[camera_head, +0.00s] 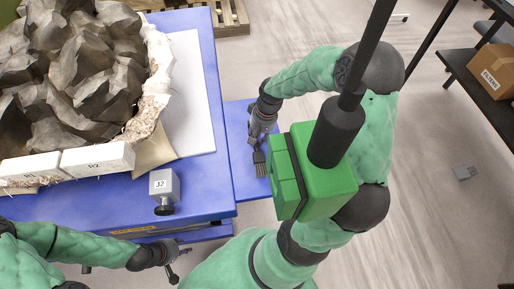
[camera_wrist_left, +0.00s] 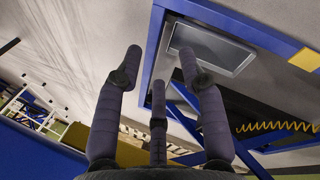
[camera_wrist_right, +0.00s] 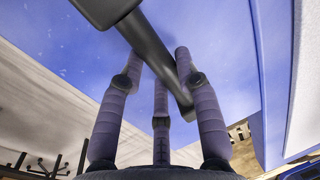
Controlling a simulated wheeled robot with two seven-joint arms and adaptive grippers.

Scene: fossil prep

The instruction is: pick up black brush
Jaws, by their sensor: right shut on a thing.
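The black brush (camera_head: 260,164) is at my right gripper (camera_head: 258,138), over the narrow blue surface right of the main table. In the right wrist view, the brush's dark handle (camera_wrist_right: 152,50) runs slanted between the fingers of my right gripper (camera_wrist_right: 160,75), which is shut on it. The wide brush head lies toward the top left there. I cannot tell whether the brush touches the surface. My left gripper (camera_head: 178,262) is near the blue table's front edge, apart from the brush. In the left wrist view its fingers (camera_wrist_left: 160,65) are spread and empty.
The blue table (camera_head: 205,190) carries a large dark rock (camera_head: 80,80), white blocks (camera_head: 97,159) and a grey box marked 32 (camera_head: 164,184). A dark shelf (camera_head: 482,88) with a cardboard box (camera_head: 492,70) stands at right. The floor between is mostly clear.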

